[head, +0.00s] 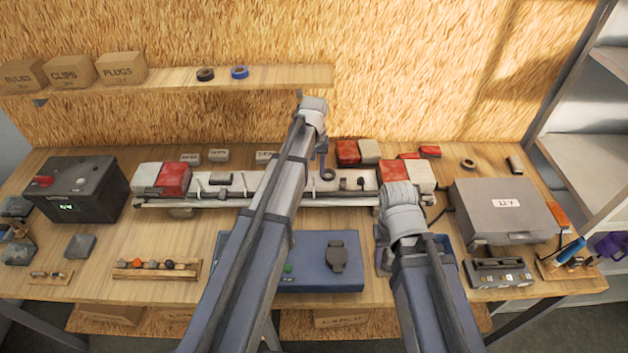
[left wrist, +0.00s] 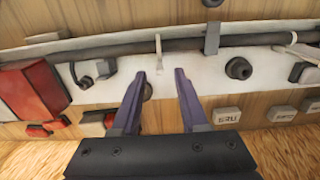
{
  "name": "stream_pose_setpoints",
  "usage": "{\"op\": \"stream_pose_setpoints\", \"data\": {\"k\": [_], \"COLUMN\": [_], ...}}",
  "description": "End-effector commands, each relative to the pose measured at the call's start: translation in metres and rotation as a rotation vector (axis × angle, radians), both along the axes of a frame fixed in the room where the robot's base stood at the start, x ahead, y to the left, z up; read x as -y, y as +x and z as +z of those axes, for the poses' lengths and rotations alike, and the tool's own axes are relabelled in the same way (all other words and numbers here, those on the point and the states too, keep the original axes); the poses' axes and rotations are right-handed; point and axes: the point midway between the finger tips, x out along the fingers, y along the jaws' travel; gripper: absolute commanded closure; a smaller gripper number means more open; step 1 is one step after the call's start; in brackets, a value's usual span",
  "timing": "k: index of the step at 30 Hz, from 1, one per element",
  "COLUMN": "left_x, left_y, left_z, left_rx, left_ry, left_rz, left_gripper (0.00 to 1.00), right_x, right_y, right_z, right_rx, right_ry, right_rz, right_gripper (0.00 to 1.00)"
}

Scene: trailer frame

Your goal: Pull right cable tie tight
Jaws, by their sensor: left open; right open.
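The right cable tie (left wrist: 158,45) is a thin white strip standing around a dark cable (left wrist: 185,43) on the pale trailer beam (left wrist: 120,91) in the left wrist view. My left gripper (left wrist: 160,74) is open and empty. Its two fingertips straddle the tie's tail end, apart from it. In the head view my left gripper (head: 322,160) hangs over the beam's middle, and the tie cannot be made out there. Another white tie (head: 245,183) stands further left on the beam. My right gripper (head: 403,205) is near the beam's right end; its fingers are hidden behind its wrist.
Red and white lamps (head: 174,180) sit at the beam ends. A black power box (head: 77,187) stands left and a grey case (head: 505,212) right. A blue case (head: 338,262) lies in front. A shelf (head: 270,77) holds boxes and tape rolls. The front-left bench is partly clear.

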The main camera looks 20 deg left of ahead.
Motion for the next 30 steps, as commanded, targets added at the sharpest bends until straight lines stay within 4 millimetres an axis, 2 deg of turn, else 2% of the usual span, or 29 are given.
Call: {"op": "stream_pose_setpoints", "data": {"k": [1,3,14,25,30], "left_x": [0.0001,0.0001,0.0000,0.0000,0.0000], "left_y": [0.0000,0.0000,0.0000,0.0000,-0.0001], "left_z": [-0.0115,-0.0160,-0.0172,-0.0173,-0.0173], "left_rx": [0.000,0.000,0.000,0.000,0.000], "left_ry": [0.000,0.000,0.000,0.000,0.000], "left_rz": [0.000,0.000,0.000,0.000,0.000], "left_gripper": [0.56,0.56,0.56,0.98,1.00], "right_x": [0.0000,0.0000,0.0000,0.0000,0.0001], "right_y": [0.0000,0.0000,0.0000,0.0000,0.0000], "right_z": [-0.0115,-0.0159,-0.0172,-0.0173,-0.0173], "right_rx": [0.000,0.000,0.000,0.000,0.000], "right_ry": [0.000,-0.001,-0.001,-0.001,-0.001], "right_rz": [0.002,0.003,0.005,0.005,0.005], "right_gripper": [0.50,0.50,0.50,0.50,0.50]}}
